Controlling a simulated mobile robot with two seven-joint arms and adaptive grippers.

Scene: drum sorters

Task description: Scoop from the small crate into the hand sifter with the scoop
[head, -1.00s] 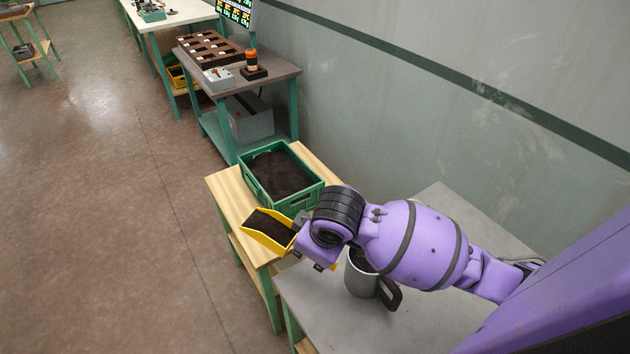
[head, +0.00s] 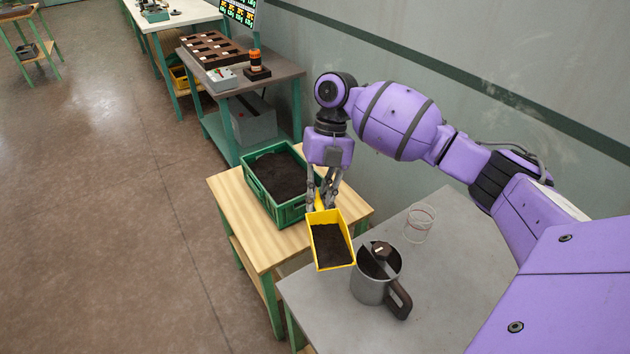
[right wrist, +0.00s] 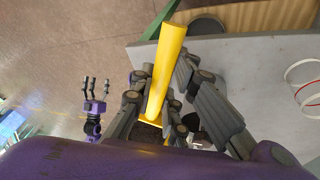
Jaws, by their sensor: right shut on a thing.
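My right gripper (head: 320,200) is shut on the handle of the yellow scoop (head: 318,262), which holds dark soil. The scoop hangs just left of the hand sifter (head: 370,291), a grey metal mug-like can with a dark handle on the grey table. The sifter's opening is partly covered by a dark part on its top. The small green crate (head: 262,197), with dark soil inside, sits behind and left of the scoop. In the right wrist view the yellow handle (right wrist: 168,70) runs between the fingers. My left gripper (right wrist: 97,88) shows there, fingers apart and empty.
The crate stands on a wooden-topped table (head: 236,212). A clear beaker with a red line (head: 420,224) stands on the grey table (head: 440,250) behind the sifter. A bench with a brown tray (head: 215,50) and an orange beacon (head: 256,61) is farther back. A wall borders the right.

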